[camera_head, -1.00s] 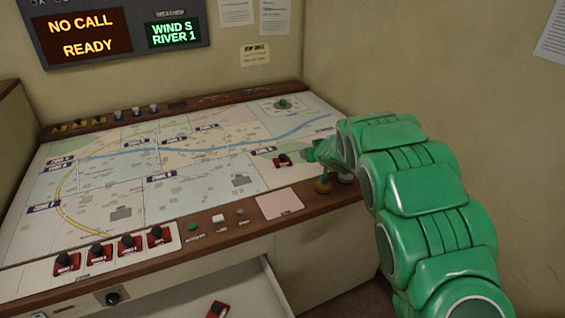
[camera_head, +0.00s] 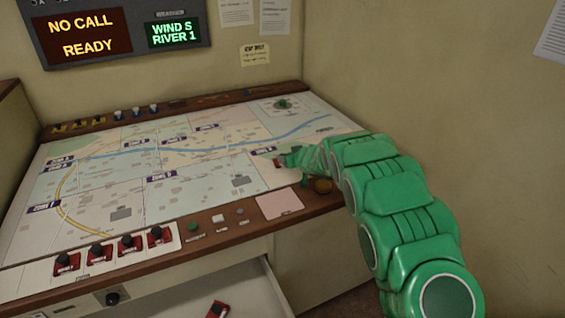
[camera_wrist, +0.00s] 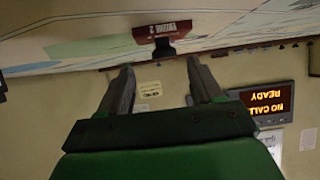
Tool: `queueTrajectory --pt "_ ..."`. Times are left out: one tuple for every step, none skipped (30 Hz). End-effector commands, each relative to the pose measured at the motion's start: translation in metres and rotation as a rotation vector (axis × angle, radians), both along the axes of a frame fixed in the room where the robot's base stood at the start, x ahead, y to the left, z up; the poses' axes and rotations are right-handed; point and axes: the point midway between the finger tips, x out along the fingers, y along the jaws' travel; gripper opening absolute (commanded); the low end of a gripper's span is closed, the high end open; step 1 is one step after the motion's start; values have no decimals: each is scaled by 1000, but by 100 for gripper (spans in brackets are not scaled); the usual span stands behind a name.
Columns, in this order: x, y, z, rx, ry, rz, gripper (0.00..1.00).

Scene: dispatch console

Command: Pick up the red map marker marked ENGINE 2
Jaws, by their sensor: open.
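A red map marker (camera_wrist: 168,33) with a black knob stands on the map board, seen upside down in the wrist view. Its small label seems to read ENGINE 2. The marker also shows in the head view (camera_head: 277,163) at the map's right side, mostly hidden by my gripper. My gripper (camera_wrist: 162,77) is open and empty. Its two fingers point toward the marker, with the black knob lined up between them but just beyond the tips. In the head view my gripper (camera_head: 287,160) is low over the map, right beside the marker.
Several red markers (camera_head: 129,246) stand in a rack at the console's front left. Another red marker (camera_head: 217,309) lies in the open drawer (camera_head: 200,290). Buttons and a pink pad (camera_head: 279,204) line the front edge. A wall (camera_head: 430,70) rises behind and to the right.

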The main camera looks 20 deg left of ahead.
Motion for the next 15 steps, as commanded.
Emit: queueTrajectory --pt "1 3 -3 -1 0 1 65" --pt "2 5 -5 -1 1 2 65" --pt "3 8 -7 -1 3 0 65" --pt "5 10 -9 -1 4 0 65" --pt "6 12 -10 -2 4 0 65" --pt "8 15 -11 -2 2 0 65" --pt "9 17 -12 -2 2 -1 65" --pt "11 19 -12 -1 0 -1 65" --pt "13 22 -13 -1 -1 -2 65" --pt "14 23 -14 -2 0 0 65" --pt "16 24 -15 -1 0 -1 65" --pt "17 26 -18 -2 1 -1 65" --pt "18 27 -19 -2 2 0 65" --pt "19 28 -21 -2 4 -1 65" --pt "21 30 -22 -2 4 -1 65"
